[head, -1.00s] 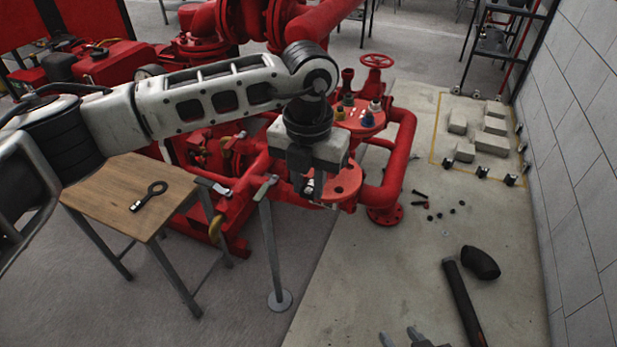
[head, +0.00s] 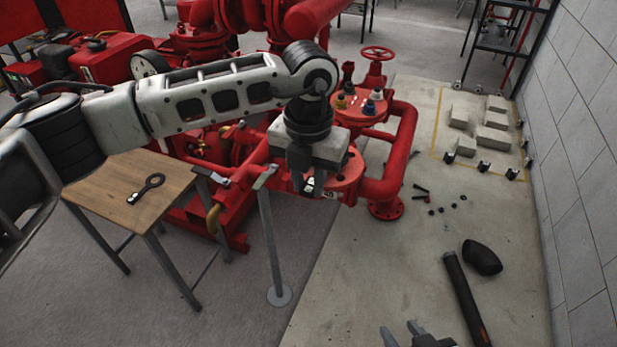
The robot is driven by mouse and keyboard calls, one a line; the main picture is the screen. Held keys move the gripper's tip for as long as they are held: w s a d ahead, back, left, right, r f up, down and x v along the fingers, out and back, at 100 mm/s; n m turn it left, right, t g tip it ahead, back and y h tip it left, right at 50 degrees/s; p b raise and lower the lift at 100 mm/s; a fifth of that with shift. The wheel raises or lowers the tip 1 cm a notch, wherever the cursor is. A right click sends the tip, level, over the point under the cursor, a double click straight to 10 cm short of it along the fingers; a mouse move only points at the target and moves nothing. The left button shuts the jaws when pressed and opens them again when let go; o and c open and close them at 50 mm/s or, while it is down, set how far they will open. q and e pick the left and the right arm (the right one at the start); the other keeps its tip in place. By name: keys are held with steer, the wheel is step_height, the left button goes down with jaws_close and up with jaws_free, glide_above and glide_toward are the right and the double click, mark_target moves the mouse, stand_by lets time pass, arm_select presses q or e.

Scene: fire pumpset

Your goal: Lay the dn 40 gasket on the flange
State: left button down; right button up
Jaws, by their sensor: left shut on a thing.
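My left gripper (head: 314,186) points down at the near left edge of the red horizontal flange (head: 347,171), which has bolt holes and lies at the end of the red pipework. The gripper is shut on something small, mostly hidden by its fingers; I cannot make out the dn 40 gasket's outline. The gripper covers part of the flange, and I cannot tell whether what it holds touches the flange. My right gripper (head: 404,333) shows only its fingertips at the bottom edge, apart and empty, above the floor.
A wooden table (head: 115,205) at left bears a black ring-ended tool (head: 148,188). A red round plate (head: 350,112) with coloured caps stands behind the flange. A handwheel (head: 376,53) rises behind it. A black pipe (head: 466,298), an elbow (head: 482,257) and small bolts lie on the floor at right.

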arm_select(q)
steer(key=shift+f+b, duration=0.6)
steer(key=shift+b, duration=0.05)
steer(key=c, duration=1.1)
jaws_free()
steer(key=shift+c, duration=0.2)
step_height(320, 180, up, 16)
steer(key=b, duration=0.1)
